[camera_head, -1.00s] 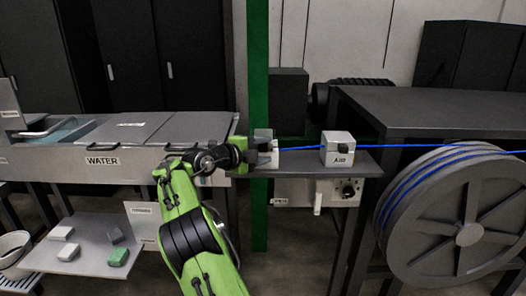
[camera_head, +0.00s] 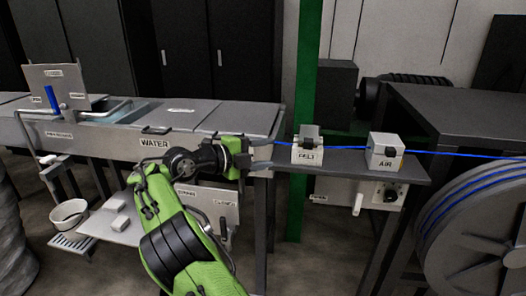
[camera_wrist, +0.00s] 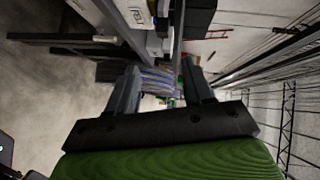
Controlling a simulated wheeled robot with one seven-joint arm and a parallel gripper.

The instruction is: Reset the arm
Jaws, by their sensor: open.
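My gripper (camera_head: 266,154) is at the middle of the head view, left of the box labelled FELT (camera_head: 307,154) and near the left end of the narrow shelf. Its two dark fingers stand apart in the wrist view (camera_wrist: 160,82), with nothing seen clamped between them. The blue cable (camera_head: 450,154) runs left from the large reel (camera_head: 485,225) through the box labelled AIR (camera_head: 384,158) towards the FELT box. A short bluish piece shows left of that box, close to my fingers; I cannot tell whether it touches them.
The steel trough labelled WATER (camera_head: 110,135) lies left of and behind my arm. A green post (camera_head: 309,80) stands behind the shelf (camera_head: 340,165). A dark table (camera_head: 460,110) is at the right. A white bowl (camera_head: 70,212) sits at lower left.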

